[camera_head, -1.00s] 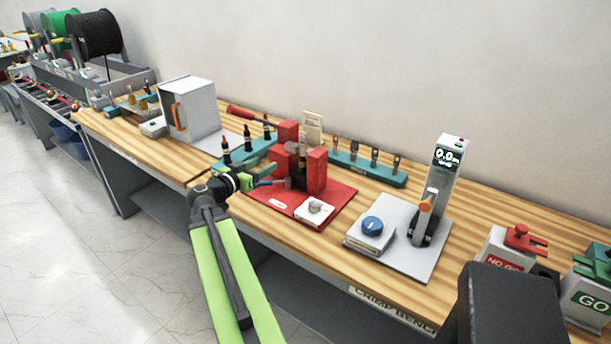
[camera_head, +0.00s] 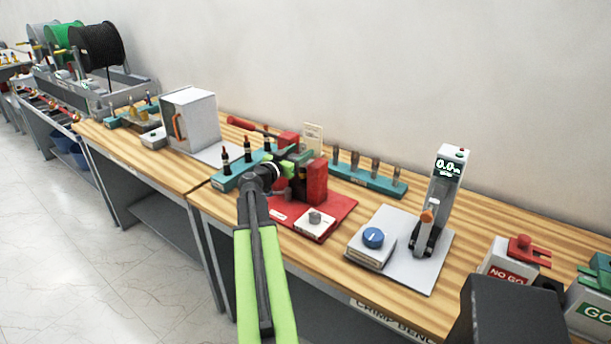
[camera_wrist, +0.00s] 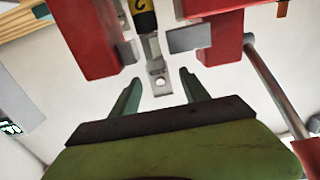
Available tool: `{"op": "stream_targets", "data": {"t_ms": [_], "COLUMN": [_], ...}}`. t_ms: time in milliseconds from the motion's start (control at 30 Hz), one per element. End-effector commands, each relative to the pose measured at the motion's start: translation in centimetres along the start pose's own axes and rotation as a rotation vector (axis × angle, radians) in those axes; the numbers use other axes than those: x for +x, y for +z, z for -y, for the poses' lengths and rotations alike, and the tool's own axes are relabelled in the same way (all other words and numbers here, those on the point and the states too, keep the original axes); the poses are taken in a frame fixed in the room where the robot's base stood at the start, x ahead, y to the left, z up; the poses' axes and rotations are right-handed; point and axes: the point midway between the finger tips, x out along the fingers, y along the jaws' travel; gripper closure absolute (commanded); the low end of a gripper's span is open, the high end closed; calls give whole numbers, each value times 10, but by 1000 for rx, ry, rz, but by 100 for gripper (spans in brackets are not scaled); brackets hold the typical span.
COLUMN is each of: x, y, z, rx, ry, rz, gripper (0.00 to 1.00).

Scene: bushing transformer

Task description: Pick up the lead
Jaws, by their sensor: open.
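The lead (camera_wrist: 146,20) shows in the wrist view with a dark body, a yellow band and a flat metal lug with a hole. It is between the grey jaws of the red press (camera_wrist: 88,40). My gripper (camera_wrist: 158,82) is open, with its two green fingers spread either side of the lug's end; I see no grip on it. In the head view my gripper (camera_head: 287,165) is at the left side of the red press (camera_head: 317,180), and my arm partly hides the press and the lead.
A teal rack (camera_head: 222,182) with several dark-topped pieces is left of the press. Another teal rack (camera_head: 372,182) with metal pieces is behind it. A gauge stand (camera_head: 440,200) and blue-knobbed box (camera_head: 373,240) are to the right. Bare wood lies along the front edge.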

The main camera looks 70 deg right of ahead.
Motion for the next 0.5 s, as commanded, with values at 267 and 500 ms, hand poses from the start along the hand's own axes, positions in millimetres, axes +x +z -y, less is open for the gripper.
{"op": "stream_targets", "data": {"t_ms": [267,500], "x": [24,53], "y": [1,1], "z": [-1,-3], "rx": [0,0], "ry": [1,0], "rz": [0,0], "gripper": [46,46]}}
